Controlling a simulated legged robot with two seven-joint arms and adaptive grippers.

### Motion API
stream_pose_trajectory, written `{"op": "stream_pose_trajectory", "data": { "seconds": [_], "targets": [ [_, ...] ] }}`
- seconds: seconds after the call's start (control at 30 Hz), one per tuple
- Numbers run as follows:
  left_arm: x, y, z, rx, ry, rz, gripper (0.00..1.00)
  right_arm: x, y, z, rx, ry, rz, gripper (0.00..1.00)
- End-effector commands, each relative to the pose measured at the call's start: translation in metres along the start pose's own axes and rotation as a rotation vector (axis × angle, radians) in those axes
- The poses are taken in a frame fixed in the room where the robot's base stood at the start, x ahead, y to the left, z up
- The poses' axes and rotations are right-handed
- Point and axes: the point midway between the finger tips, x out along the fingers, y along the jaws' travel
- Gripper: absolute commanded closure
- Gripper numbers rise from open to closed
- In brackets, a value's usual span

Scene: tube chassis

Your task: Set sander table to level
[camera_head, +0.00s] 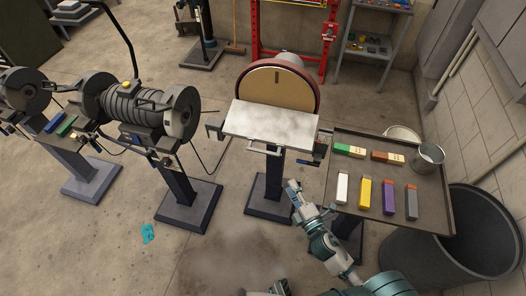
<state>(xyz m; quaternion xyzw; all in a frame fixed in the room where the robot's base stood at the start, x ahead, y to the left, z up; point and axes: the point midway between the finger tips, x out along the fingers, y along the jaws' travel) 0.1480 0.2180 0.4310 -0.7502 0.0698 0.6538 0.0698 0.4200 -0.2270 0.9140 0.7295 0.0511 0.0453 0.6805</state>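The disc sander has a round tan disc (262,84) in a dark red housing, on a dark pedestal. Its pale, dusty sander table (270,122) stands out in front of the disc. The table's broad top face shows; I cannot tell its exact tilt. A light bar (264,151) sits below its front edge. My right gripper (292,187) is below and in front of the table, to the right of the pedestal, apart from the table. Its fingers are too small to tell open from shut. Part of what looks like my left gripper (277,288) shows at the bottom edge, mostly cut off.
A dark tray (445,208) right of the sander holds several coloured bars and a metal cup (428,157). A large dark bin (452,245) stands beside it. Bench grinders (150,108) on pedestals stand to the left. A teal rag (148,233) lies on the otherwise open floor.

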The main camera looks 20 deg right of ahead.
Motion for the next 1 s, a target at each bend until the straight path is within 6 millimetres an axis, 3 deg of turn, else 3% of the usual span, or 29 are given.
{"op": "stream_pose_trajectory", "data": {
  "seconds": [0.1,0.27,0.5,0.8,1.0],
  "targets": [
    [0.0,0.0,0.0,0.0,-0.001,0.0,0.6,0.003,0.006,-0.013,-0.108,0.083,0.048,0.61],
    [-0.002,0.0,-0.001,0.0,0.005,0.0,0.6,0.016,0.01,-0.018,-0.132,0.104,0.062,0.61],
    [0.009,0.001,0.023,0.0,-0.016,0.001,0.6,0.067,0.014,-0.022,-0.13,0.101,0.062,0.61],
    [0.014,0.001,0.036,0.003,-0.019,0.001,0.6,0.136,0.016,-0.029,-0.126,0.099,0.06,0.61],
    [0.015,0.001,0.039,0.004,-0.021,0.001,0.6,0.165,0.016,-0.033,-0.125,0.1,0.058,0.61]
  ]
}}
